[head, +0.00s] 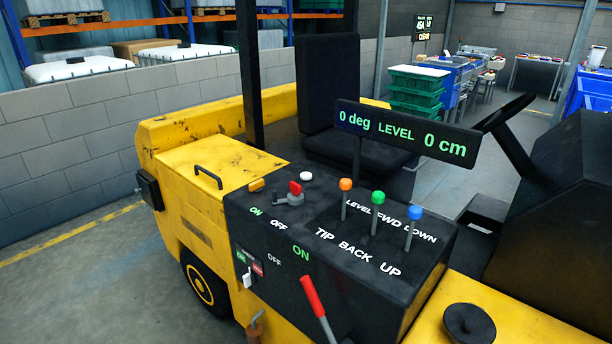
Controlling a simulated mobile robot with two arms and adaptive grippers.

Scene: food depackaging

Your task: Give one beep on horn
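A yellow forklift with a black control panel (320,222) fills the middle of the head view. No control is labelled as a horn that I can read. A round black knob or button (468,324) sits on the yellow body at the lower right. A small white button (306,176) and a yellow one (256,185) sit at the panel's back edge. A red key-like switch (295,192) is beside ON and OFF lettering. Neither of my grippers is in view.
Orange (345,184), green (377,198) and blue (415,213) levers stand on the panel. A red-handled lever (313,298) leans in front. A display (405,134) reads 0 deg, LEVEL, 0 cm. The seat (329,85) and steering wheel (503,112) are behind.

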